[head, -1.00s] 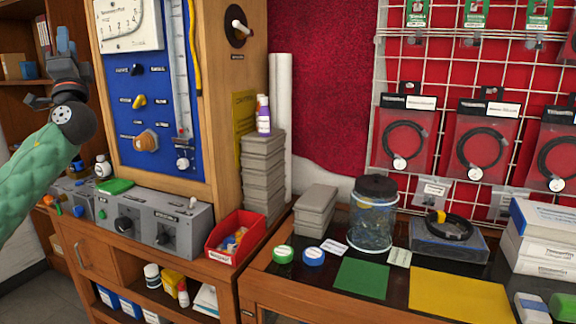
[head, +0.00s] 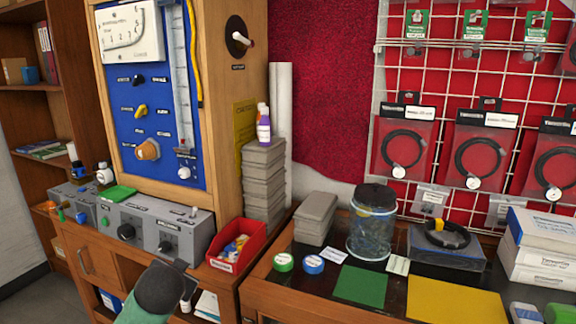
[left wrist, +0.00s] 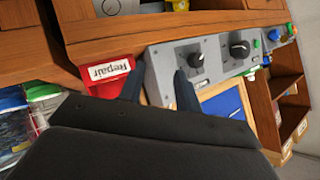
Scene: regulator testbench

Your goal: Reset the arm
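My left arm comes in from the bottom edge of the head view, its dark wrist in front of the cabinet's open shelf. The left gripper (head: 188,283) is mostly hidden behind that wrist. In the left wrist view the left gripper (left wrist: 158,88) has its two dark fingers apart with nothing held between them. The fingers point toward the grey control box (left wrist: 170,65) and the red bin labelled "Repair" (left wrist: 112,76). I cannot tell how far off these are. My right arm and gripper are in neither view.
The grey control box (head: 208,237) with black knobs and the red bin (head: 261,241) stand on the wooden cabinet near the left gripper. A blue panel (head: 128,118) rises behind. To the right, a bench holds a glass jar (head: 371,235), a green mat (head: 361,286) and a yellow mat (head: 450,303).

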